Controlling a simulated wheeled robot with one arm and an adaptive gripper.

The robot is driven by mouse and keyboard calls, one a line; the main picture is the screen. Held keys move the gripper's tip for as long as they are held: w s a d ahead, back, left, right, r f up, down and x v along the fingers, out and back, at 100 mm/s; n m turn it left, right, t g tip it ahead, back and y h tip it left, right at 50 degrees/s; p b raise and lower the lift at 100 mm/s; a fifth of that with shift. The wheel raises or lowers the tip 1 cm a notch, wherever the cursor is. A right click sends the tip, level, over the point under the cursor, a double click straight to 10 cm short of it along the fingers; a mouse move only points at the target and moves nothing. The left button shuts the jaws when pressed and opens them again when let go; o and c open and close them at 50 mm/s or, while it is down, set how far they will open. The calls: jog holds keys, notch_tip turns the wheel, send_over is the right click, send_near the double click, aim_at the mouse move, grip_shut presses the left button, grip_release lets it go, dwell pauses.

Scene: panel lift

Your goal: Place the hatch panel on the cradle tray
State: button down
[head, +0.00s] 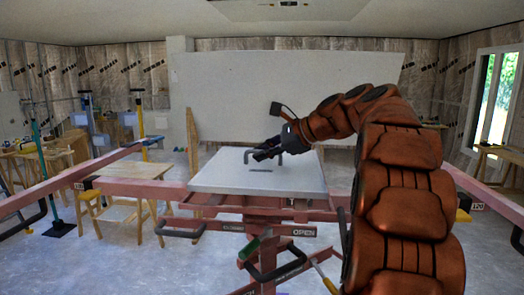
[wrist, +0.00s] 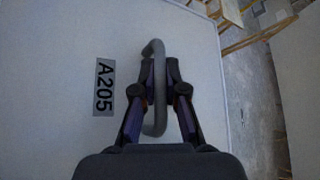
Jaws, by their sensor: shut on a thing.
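The hatch panel (head: 225,182) is a flat light-grey plate, roughly level, in the middle of the head view. It fills the left of the wrist view (wrist: 60,60), with an A205 label (wrist: 104,88). My gripper (head: 262,153) is above the panel, its fingers (wrist: 160,72) shut on the panel's grey bar handle (wrist: 158,116). Directly below the panel is the red lift frame (head: 275,215), which seems to carry the cradle tray. The panel hides the tray's top, so I cannot tell whether they touch.
Long red lift arms (head: 130,187) stretch to both sides. A large pale board (head: 300,80) stands behind.

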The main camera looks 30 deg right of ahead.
aim_at(264, 162)
jog(key=shift+w+d+r, duration=0.1)
jog(key=shift+w+d, duration=0.1)
jog(key=shift+w, duration=0.15)
jog(key=shift+w, duration=0.1)
jog(key=shift+w+d+p, duration=0.2)
jog(key=shift+p, duration=0.1)
jog(key=shift+f+p, duration=0.5)
jog(key=shift+f, duration=1.3)
jog(key=c, duration=1.2)
grip_release()
jog(key=shift+f, duration=0.1)
jog(key=b+v, duration=0.3)
jog(key=v, duration=0.9)
jog(key=shift+s+f, duration=0.1)
jog(key=shift+f, duration=0.05)
